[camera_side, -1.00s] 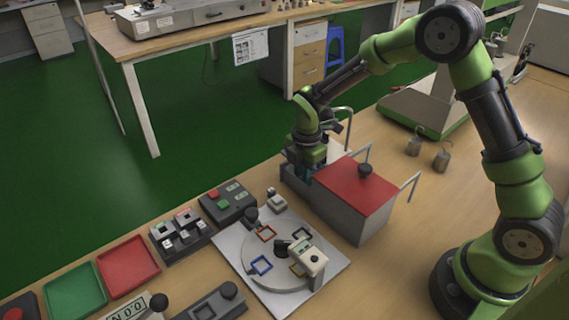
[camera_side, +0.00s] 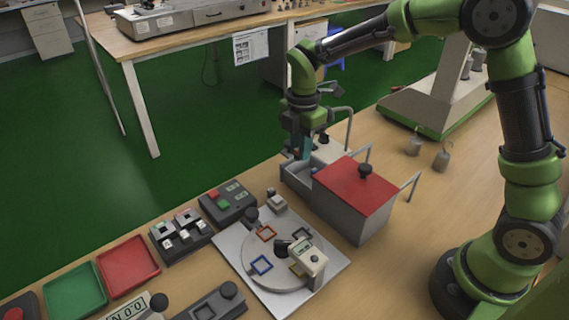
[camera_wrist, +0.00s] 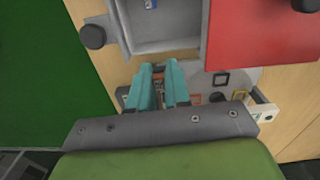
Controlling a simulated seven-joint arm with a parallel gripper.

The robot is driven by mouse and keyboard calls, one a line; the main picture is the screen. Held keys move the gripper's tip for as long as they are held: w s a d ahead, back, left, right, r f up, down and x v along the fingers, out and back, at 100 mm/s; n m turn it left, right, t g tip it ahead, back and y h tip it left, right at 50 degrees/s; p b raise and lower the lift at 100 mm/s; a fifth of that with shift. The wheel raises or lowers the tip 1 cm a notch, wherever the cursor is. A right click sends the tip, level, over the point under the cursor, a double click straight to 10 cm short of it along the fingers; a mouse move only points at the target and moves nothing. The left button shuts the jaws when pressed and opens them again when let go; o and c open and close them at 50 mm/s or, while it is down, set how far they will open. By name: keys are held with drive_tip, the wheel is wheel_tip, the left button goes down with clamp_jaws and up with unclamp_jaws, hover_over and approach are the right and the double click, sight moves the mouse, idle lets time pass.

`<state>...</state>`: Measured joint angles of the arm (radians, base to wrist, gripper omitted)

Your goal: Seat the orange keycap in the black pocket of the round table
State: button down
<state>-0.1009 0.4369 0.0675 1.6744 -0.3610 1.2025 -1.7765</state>
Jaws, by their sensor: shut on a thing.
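My gripper (camera_side: 303,148) hangs above the open end of the grey box, with its teal fingers pointing down. In the wrist view its fingers (camera_wrist: 158,90) are close together, with a small orange-brown patch between them. It is shut on what appears to be the orange keycap, mostly hidden by the fingers. The round table (camera_side: 275,284) is a grey disc on a pale square plate, apart from the gripper. Its black pocket (camera_side: 303,233) is a dark square frame on the far right part of the disc, and also shows in the wrist view (camera_wrist: 220,79).
The grey box has a red lid (camera_side: 352,188) with a black knob. Red, blue and yellow frames sit on the disc beside a white gauge (camera_side: 311,261). Red (camera_side: 128,265) and green (camera_side: 75,293) trays lie left. A dark button box (camera_side: 228,201) stands behind the disc.

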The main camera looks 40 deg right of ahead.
drive_tip(key=s+a+f+n, duration=0.1)
drive_tip(key=s+a+n, duration=0.2)
drive_tip(key=s+a, duration=0.45)
drive_tip(key=n, duration=0.2)
hover_over(303, 234)
wheel_tip(303, 234, down, 2)
drive_tip(key=shift+s+f, duration=0.1)
drive_tip(key=shift+f, duration=2.3)
drive_tip(key=shift+f, duration=0.4)
drive_tip(key=c, duration=1)
unclamp_jaws()
drive_tip(key=shift+r, duration=2.95)
